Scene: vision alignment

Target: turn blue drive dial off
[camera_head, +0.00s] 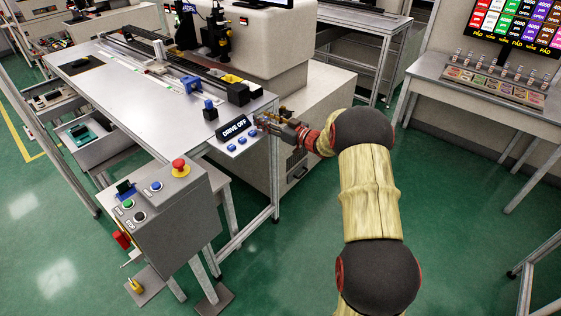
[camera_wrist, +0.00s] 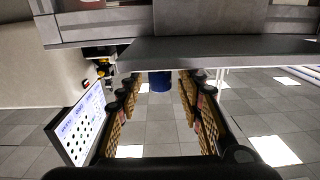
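A blue dial (camera_wrist: 160,82) shows in the wrist view under the grey table edge, between the far ends of my gripper's fingers. My gripper (camera_wrist: 157,95) is open, with one finger on each side of the dial and visible space between the pads. Contact with the dial cannot be told.
Small blue buttons (camera_head: 242,141) sit on the table front below the sign. A grey control box (camera_head: 165,215) with a red emergency button (camera_head: 180,167) stands at front left. A white panel with dark holes (camera_wrist: 82,122) is close to the left finger. Green floor is open at right.

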